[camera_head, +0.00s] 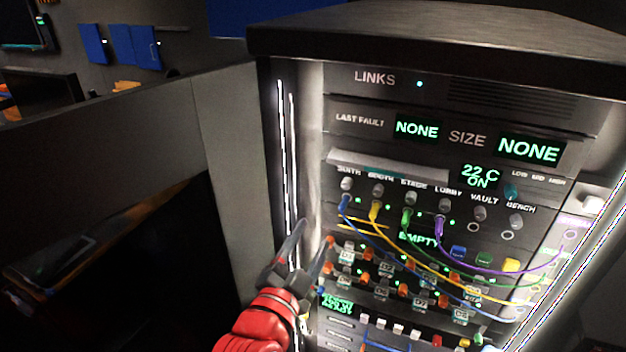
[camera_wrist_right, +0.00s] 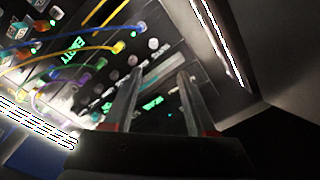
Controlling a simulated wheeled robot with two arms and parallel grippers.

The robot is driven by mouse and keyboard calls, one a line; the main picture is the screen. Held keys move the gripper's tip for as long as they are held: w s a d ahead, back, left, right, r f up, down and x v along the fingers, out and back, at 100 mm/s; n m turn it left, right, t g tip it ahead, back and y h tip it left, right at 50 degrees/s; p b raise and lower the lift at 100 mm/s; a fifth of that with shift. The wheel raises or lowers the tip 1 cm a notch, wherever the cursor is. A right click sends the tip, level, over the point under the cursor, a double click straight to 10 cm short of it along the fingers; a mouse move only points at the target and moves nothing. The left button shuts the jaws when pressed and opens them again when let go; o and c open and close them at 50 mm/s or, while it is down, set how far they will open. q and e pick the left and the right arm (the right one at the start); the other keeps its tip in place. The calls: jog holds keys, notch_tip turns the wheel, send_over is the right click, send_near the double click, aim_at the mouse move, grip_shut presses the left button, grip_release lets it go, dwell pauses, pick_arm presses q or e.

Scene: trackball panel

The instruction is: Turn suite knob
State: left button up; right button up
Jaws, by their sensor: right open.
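The suite knob (camera_head: 347,184) is a small grey knob at the left end of a row of knobs, under the "SUITE" label. A blue plug (camera_head: 345,203) sits just below it. My right gripper (camera_head: 316,231) is open and empty, below and left of the knob and apart from it. In the right wrist view its two fingers (camera_wrist_right: 159,76) stand apart, with the panel beyond them. My left gripper is not in view.
Blue, yellow, green and purple cables (camera_head: 462,270) droop from the plugs toward the right side. Orange and white controls (camera_head: 365,278) fill the lower rows. A grey bar (camera_head: 388,166) runs above the knob labels. The cabinet's lit left side wall (camera_head: 308,150) is close to my right gripper.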

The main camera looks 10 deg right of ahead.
jog(key=p, duration=0.7)
send_near(345, 187)
jog(key=shift+m+g, duration=0.3)
jog(key=x, duration=0.7)
jog(key=shift+r, duration=0.35)
jog(key=shift+x, duration=0.75)
jog(key=shift+f, duration=0.15)
grip_shut()
